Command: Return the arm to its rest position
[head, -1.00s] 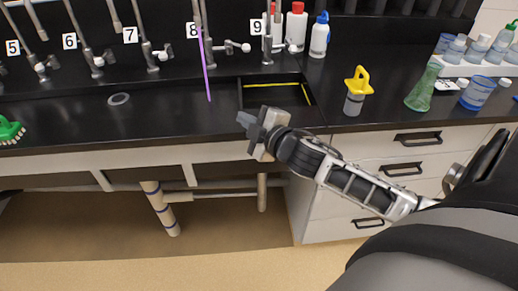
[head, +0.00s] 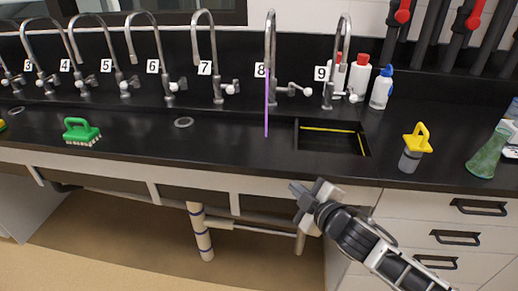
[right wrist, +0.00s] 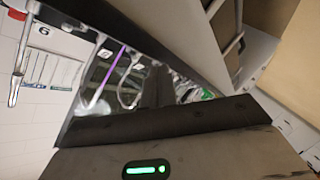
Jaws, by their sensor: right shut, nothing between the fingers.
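My right gripper (head: 298,190) is shut and empty. In the head view it shows in front of the counter's front edge, below the sink basin (head: 333,139). Its arm comes in from the lower right. A row of numbered taps stands along the back of the black counter (head: 230,150). A thin purple line (head: 267,105) runs down from the tap labelled 8 (head: 271,50) toward the counter; it also shows in the right wrist view (right wrist: 115,66). My left gripper is not in view.
A green brush (head: 81,132) lies at left. Drawers (head: 455,238) are below the counter at right.

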